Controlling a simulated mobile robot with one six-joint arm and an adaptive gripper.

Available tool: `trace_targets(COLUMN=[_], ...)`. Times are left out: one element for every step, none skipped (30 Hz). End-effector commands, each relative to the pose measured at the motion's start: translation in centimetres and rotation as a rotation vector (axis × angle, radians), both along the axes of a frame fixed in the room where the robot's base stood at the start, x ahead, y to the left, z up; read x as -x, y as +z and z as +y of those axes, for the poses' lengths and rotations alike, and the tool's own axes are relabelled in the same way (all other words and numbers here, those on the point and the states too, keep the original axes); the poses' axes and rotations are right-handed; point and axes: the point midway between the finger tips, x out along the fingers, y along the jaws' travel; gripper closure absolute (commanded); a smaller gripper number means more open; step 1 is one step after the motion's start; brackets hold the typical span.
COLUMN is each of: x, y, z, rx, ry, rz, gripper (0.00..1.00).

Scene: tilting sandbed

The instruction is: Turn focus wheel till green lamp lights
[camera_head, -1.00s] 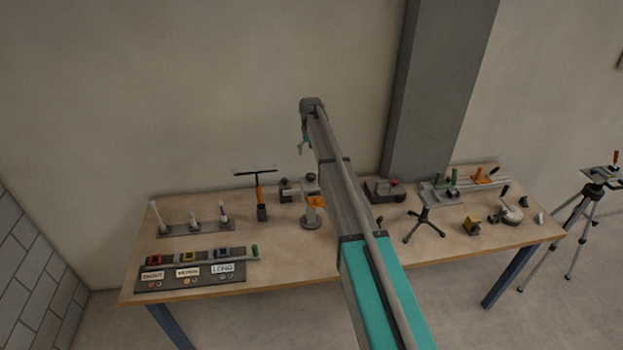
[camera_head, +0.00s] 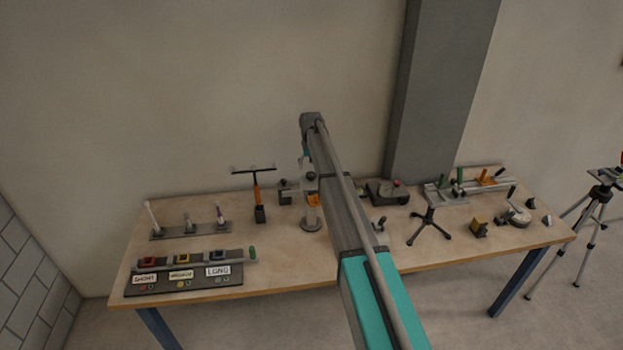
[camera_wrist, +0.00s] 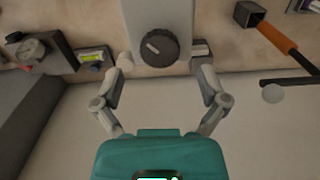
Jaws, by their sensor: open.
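A dark round focus wheel (camera_wrist: 159,47) with a light pointer mark sits on a grey housing (camera_wrist: 160,14) in the wrist view. My gripper (camera_wrist: 160,66) is open, its two fingers apart to either side of the housing, with the wheel between them; I cannot tell whether they touch it. In the head view, my gripper (camera_head: 304,160) hangs at the arm's far end, above and behind the grey stand (camera_head: 311,224) with an orange part. No lit green lamp can be made out in either view.
The wooden table (camera_head: 280,268) holds a panel labelled SHORT, MEDIUM, LONG (camera_head: 183,280), a T-handled orange tool (camera_head: 258,195) left of the stand, and a dark box with a red button (camera_head: 387,192) to its right. A grey pillar (camera_head: 440,90) rises behind the table.

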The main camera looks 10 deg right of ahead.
Motion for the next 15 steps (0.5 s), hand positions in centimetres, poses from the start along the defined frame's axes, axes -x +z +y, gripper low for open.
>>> trace_targets(x=[0.0,0.0,0.0,0.0,0.0,0.0,0.0,0.0,0.0,0.0,0.0,0.0,0.0,0.0,0.0], y=[-0.8,-1.1,-1.4,-1.6,-1.8,-2.1,-2.3,-2.4,-2.7,-2.8,-2.9,-3.1,-3.2,-3.2,-3.3], z=[0.0,0.0,0.0,0.0,0.0,0.0,0.0,0.0,0.0,0.0,0.0,0.0,0.0,0.0,0.0], rx=[0.0,0.0,0.0,0.0,0.0,0.0,0.0,0.0,0.0,0.0,0.0,0.0,0.0,0.0,0.0], ry=[0.0,0.0,0.0,0.0,0.0,0.0,0.0,0.0,0.0,0.0,0.0,0.0,0.0,0.0,0.0], rz=[0.0,0.0,0.0,0.0,0.0,0.0,0.0,0.0,0.0,0.0,0.0,0.0,0.0,0.0,0.0], gripper=[0.07,0.07,0.07,0.07,0.07,0.07,0.07,0.07,0.07,0.07,0.07,0.07,0.07,0.07,0.07])
